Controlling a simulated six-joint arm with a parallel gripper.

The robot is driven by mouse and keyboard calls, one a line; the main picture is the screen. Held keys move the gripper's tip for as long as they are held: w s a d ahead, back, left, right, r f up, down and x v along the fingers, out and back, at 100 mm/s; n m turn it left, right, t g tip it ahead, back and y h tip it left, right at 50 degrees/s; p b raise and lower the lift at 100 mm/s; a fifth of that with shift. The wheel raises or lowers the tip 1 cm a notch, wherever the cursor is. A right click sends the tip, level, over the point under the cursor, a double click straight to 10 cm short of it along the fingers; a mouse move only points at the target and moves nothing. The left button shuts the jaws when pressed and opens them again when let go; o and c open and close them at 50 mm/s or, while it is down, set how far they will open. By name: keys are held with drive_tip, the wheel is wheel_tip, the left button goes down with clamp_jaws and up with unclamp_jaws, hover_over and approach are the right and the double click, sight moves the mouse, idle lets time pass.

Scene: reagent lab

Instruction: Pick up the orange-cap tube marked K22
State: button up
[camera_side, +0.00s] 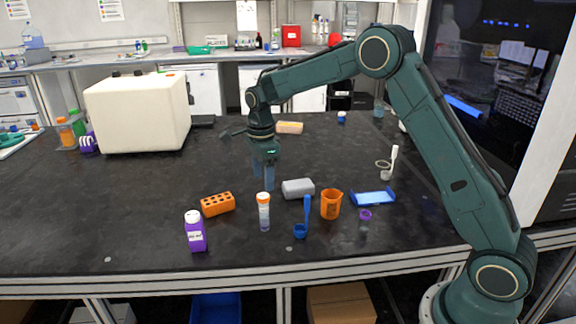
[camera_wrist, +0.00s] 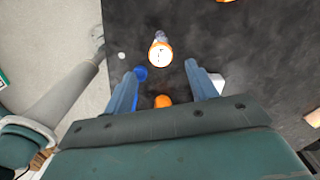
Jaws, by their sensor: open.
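The orange-cap tube (camera_side: 264,212) stands upright on the black bench; its body is clear with a pale label, too small to read. In the wrist view the tube (camera_wrist: 160,53) is seen from above, a white cap top with an orange rim and small unreadable marks. My gripper (camera_side: 263,184) points down, open and empty, above and slightly behind the tube. In the wrist view my gripper's fingertips (camera_wrist: 160,68) are spread on either side of the view, with the tube just beyond them, near the middle of the gap.
A blue scoop (camera_side: 301,229), grey block (camera_side: 298,189) and orange beaker (camera_side: 331,205) stand right of the tube. An orange rack (camera_side: 218,204) and purple bottle (camera_side: 195,232) are to its left. A blue tray (camera_side: 373,197) and purple-capped tube (camera_side: 365,218) lie farther right.

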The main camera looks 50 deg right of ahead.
sight(263, 195)
drive_tip(key=shift+f, duration=1.85)
drive_tip(key=shift+w+f, duration=0.1)
drive_tip(key=shift+f, duration=2.5)
drive_tip(key=c, duration=1.1)
drive_tip(key=shift+o, duration=0.2)
drive_tip(key=shift+r, duration=0.2)
wheel_tip(263, 195, up, 20)
drive_tip(key=shift+f, duration=0.15)
